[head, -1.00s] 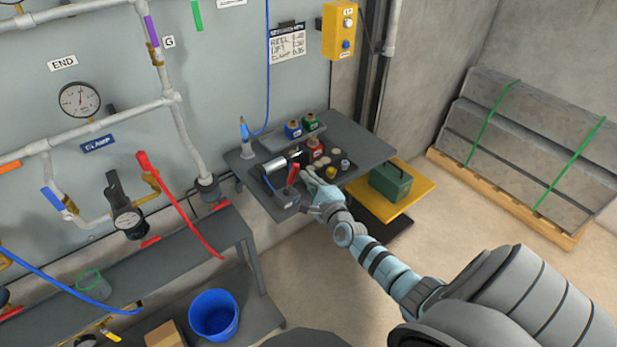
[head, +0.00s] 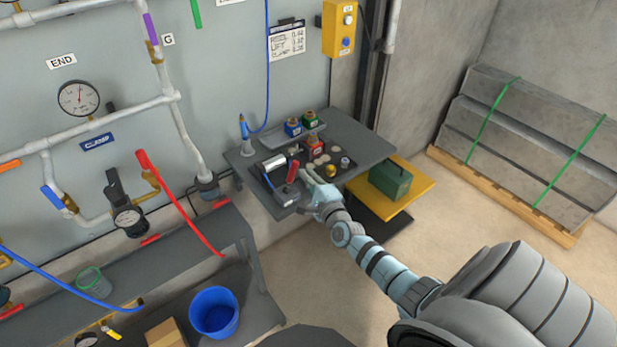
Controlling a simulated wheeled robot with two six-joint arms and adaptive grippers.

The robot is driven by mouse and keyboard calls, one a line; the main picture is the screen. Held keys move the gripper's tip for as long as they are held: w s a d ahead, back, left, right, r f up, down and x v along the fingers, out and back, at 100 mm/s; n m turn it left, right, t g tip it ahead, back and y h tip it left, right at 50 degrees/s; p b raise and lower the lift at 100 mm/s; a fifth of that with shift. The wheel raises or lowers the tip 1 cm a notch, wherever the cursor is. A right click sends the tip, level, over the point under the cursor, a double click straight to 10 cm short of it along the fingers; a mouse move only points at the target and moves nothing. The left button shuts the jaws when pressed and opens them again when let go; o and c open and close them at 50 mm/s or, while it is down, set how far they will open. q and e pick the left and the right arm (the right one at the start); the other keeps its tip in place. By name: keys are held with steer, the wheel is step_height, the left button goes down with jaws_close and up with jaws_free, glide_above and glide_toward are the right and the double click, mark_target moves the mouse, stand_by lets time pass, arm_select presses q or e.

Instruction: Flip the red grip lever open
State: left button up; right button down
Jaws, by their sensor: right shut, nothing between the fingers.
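A small red lever (head: 292,171) stands up, slightly tilted, from a small grey device (head: 287,194) near the front left of the grey shelf table. My right gripper (head: 307,178) is shut and empty, just to the right of the red lever, reaching in from the lower right. At this size I cannot tell whether its fingertips touch the lever. A silver cylinder (head: 273,162) lies behind and left of the lever. My left gripper is not in view.
Blue (head: 292,127), green (head: 309,119) and red (head: 314,145) small containers stand behind the gripper on the grey table (head: 358,140). A green box (head: 390,179) sits on a yellow shelf to the right. Pipes and gauges line the left wall.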

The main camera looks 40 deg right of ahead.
steer(key=shift+a+r+n, duration=0.15)
steer(key=shift+n, duration=0.15)
steer(key=a+n, duration=0.1)
steer(key=a+r+n+t, duration=0.1)
steer(key=n, duration=0.1)
steer(key=shift+a+r+n+t, duration=0.1)
steer(key=shift+a+n+t, duration=0.1)
steer(key=shift+a+n, duration=0.45)
steer(key=shift+a+r+n+t, duration=0.1)
steer(key=shift+a+n+t, duration=0.15)
steer(key=shift+n, duration=0.75)
steer(key=shift+a+r+n+t, duration=0.15)
steer(key=shift+a+n, duration=0.35)
steer(key=shift+n, duration=0.35)
steer(key=shift+f, duration=0.1)
